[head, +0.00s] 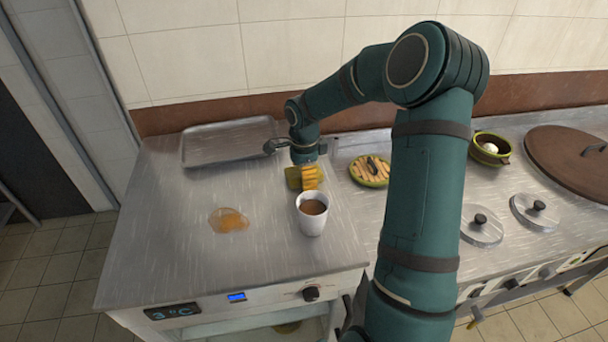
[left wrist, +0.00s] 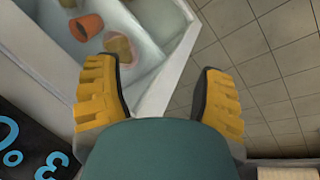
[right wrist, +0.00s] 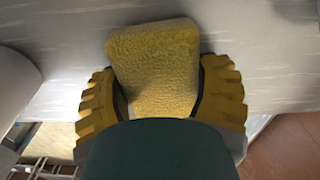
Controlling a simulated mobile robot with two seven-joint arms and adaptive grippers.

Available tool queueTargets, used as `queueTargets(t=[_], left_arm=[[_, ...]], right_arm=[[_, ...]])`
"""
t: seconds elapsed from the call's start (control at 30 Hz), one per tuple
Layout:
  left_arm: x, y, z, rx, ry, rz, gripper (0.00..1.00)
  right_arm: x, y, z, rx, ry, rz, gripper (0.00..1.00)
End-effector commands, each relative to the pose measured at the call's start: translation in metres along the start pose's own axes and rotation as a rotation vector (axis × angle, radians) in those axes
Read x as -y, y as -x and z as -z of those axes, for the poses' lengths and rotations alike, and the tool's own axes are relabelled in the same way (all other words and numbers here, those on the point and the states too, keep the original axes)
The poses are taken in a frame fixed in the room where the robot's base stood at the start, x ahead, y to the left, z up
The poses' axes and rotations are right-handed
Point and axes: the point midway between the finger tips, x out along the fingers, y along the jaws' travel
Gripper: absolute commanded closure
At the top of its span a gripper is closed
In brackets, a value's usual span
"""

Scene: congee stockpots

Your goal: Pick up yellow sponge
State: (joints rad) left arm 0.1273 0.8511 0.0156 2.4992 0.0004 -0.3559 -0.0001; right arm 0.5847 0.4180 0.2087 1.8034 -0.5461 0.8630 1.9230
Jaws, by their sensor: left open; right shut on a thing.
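The yellow sponge (right wrist: 152,58) is between the two yellow fingers of my right gripper (right wrist: 160,82) in the right wrist view. The gripper is shut on it. In the head view the sponge (head: 292,178) shows beside the yellow fingers of my right gripper (head: 310,177), over the steel counter behind the cup. I cannot tell whether it still touches the counter. My left gripper (left wrist: 160,75) is open and empty in the left wrist view, in front of the counter's glass-fronted compartment. It is not visible in the head view.
A white cup of brown liquid (head: 312,217) stands just in front of the sponge. A brown spill (head: 228,220) lies on the counter to the left. A metal tray (head: 190,150) is at the back. A green plate of food (head: 369,171) and lids (head: 482,224) are to the right.

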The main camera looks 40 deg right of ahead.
Motion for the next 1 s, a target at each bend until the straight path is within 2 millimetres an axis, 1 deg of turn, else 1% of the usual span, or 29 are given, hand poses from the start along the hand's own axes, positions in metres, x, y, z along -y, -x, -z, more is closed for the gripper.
queueTargets(t=[0.07, 0.17, 0.4, 0.5, 0.6, 0.77, 1.0], left_arm=[[0.000, 0.001, 0.000, 0.000, 0.000, 0.000, 0.30], [-0.002, 0.004, 0.000, 0.001, 0.000, 0.000, 0.30], [-0.006, 0.015, -0.001, 0.007, 0.001, 0.000, 0.30], [-0.007, 0.019, -0.002, 0.009, 0.001, 0.000, 0.30], [-0.008, 0.021, -0.002, 0.010, 0.002, -0.001, 0.30], [-0.008, 0.022, -0.002, 0.011, 0.002, -0.001, 0.30], [-0.008, 0.022, -0.002, 0.012, 0.002, -0.001, 0.30]], right_arm=[[0.000, 0.004, 0.000, 0.000, 0.000, 0.002, 0.68], [0.001, 0.015, 0.000, -0.001, 0.000, 0.004, 0.68], [0.001, 0.062, 0.000, -0.001, 0.001, 0.005, 0.68], [0.001, 0.079, 0.000, 0.000, 0.000, 0.004, 0.68], [0.001, 0.091, 0.000, -0.001, 0.001, 0.003, 0.68], [0.000, 0.100, 0.000, 0.000, 0.000, 0.001, 0.68], [0.000, 0.100, 0.000, 0.000, 0.000, 0.001, 0.68]])
